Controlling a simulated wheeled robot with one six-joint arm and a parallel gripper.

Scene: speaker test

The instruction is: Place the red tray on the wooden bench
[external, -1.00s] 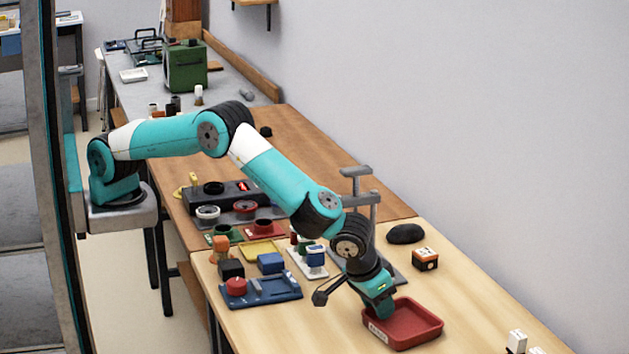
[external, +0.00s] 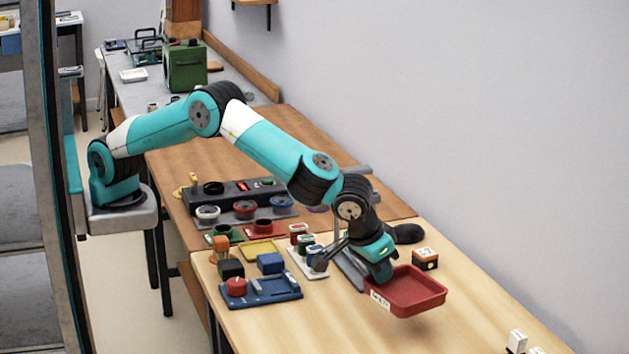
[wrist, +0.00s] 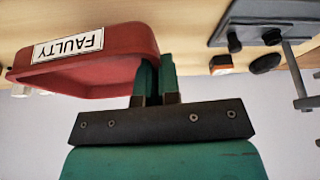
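The red tray (external: 418,302) hangs a little above the light wood tabletop (external: 330,325) in the external view, with a shadow under it. In the wrist view the tray (wrist: 115,42) carries a white label reading FAULTY. My gripper (external: 383,281) is shut on the tray's near-left wall. The wrist view shows both green fingers (wrist: 156,78) close together at the tray's wall. A darker brown wooden bench surface (external: 325,155) lies behind the light one. Which one is the wooden bench I cannot tell.
A blue tray (external: 275,292), a red round piece (external: 236,286) and small coloured blocks stand left of my gripper. An orange-black cube (external: 425,259) and dark lump (external: 408,233) lie behind the tray. A black device (external: 235,193) stands on the brown bench.

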